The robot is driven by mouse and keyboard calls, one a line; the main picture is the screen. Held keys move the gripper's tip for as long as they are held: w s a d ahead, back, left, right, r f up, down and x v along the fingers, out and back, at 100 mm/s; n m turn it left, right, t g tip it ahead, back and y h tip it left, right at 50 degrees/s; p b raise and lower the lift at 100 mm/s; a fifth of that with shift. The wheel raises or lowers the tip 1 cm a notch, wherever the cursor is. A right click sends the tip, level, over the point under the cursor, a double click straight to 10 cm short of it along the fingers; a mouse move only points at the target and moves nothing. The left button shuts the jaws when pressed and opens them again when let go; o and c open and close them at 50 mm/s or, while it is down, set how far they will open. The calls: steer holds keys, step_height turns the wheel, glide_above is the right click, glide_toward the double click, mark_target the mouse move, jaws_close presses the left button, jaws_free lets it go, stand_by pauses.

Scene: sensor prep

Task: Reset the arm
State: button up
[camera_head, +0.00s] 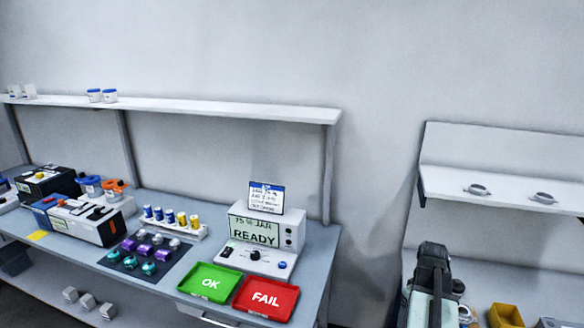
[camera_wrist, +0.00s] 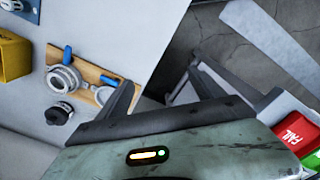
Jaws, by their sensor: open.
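My gripper (camera_wrist: 164,76) shows in the wrist view with its two dark fingers spread apart and nothing between them. Pale wall or panel and dark floor lie beyond the fingers. In the head view my arm (camera_head: 433,285) stands at the lower right, in front of the right-hand shelf unit and apart from the main bench. Its fingers cannot be made out there.
The bench holds a green OK tray (camera_head: 210,283), a red FAIL tray (camera_head: 266,298), a READY tester (camera_head: 266,230) and a dark mat (camera_head: 150,258) with several jars. Near my arm are a yellow bin (camera_head: 505,316) and, in the wrist view, a wooden holder (camera_wrist: 85,72).

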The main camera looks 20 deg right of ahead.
steer(key=w+a+n, duration=0.1)
steer(key=w+a, duration=0.3)
steer(key=a, duration=0.6)
steer(key=w+a+n, duration=0.2)
steer(key=w+a, duration=0.2)
steer(key=a, duration=0.7)
steer(key=w+a+n, duration=0.1)
steer(key=w+a, duration=0.3)
steer(key=a, duration=0.7)
steer(key=shift+w, duration=0.2)
steer(key=s+a+m, duration=0.1)
steer(key=a+m, duration=0.4)
steer(key=a, duration=0.2)
steer(key=shift+s+a, duration=0.4)
